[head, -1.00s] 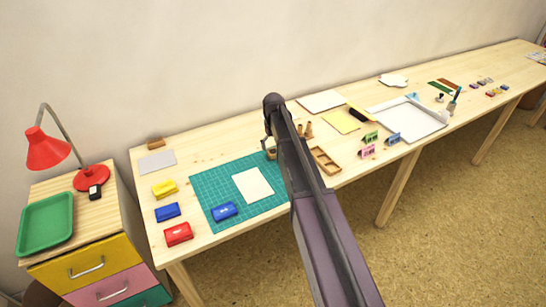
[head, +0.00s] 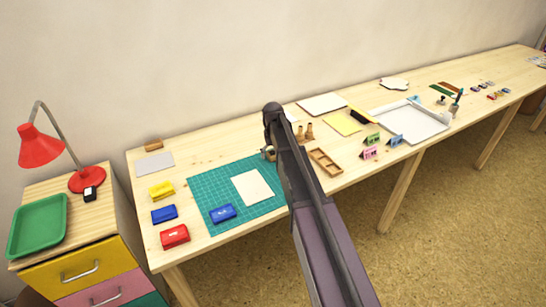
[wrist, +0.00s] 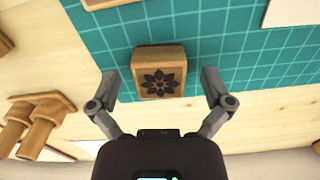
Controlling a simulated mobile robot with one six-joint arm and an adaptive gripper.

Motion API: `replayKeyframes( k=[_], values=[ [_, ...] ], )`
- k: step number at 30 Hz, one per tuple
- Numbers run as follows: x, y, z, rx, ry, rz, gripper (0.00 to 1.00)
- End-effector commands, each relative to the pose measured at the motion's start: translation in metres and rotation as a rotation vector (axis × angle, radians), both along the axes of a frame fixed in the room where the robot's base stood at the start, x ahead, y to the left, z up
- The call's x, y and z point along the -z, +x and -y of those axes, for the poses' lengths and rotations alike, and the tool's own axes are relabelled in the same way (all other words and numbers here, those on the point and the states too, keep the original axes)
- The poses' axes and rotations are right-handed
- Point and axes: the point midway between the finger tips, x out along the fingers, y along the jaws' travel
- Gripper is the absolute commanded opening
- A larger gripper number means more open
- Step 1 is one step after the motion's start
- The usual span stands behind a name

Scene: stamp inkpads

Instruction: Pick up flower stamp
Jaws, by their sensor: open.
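The flower stamp (wrist: 159,74) is a wooden block with a dark flower on the face turned to the wrist camera. In the wrist view it lies at the edge of the green cutting mat (wrist: 225,40), between the two fingers of my gripper (wrist: 160,88). The gripper is open, with a gap on each side of the block, and the fingers do not touch it. In the head view my arm hides most of the stamp and the gripper; the mat shows left of the arm (head: 210,188).
Wooden pegs or stamps (wrist: 40,120) stand left of the gripper in the wrist view. A wooden tray (head: 325,162) lies right of my arm in the head view. A paper sheet (head: 251,186) and a blue inkpad (head: 223,212) lie on the mat.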

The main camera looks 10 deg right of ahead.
Motion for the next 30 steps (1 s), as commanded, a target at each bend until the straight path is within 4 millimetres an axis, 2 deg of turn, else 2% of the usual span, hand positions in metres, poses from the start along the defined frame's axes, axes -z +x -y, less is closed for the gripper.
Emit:
replayKeyframes(
  k=[5, 8, 13, 30],
  values=[
    [0.0, 0.0, 0.0001, 0.0, 0.0, 0.0, 1.0],
    [0.0, 0.0, 0.0001, 0.0, 0.0, 0.0, 0.73],
    [0.0, -0.0001, 0.0002, 0.0, 0.0, 0.0, 0.23],
    [-0.0044, 0.0001, 0.0004, 0.001, 0.0, 0.0, 0.22]
  ],
)
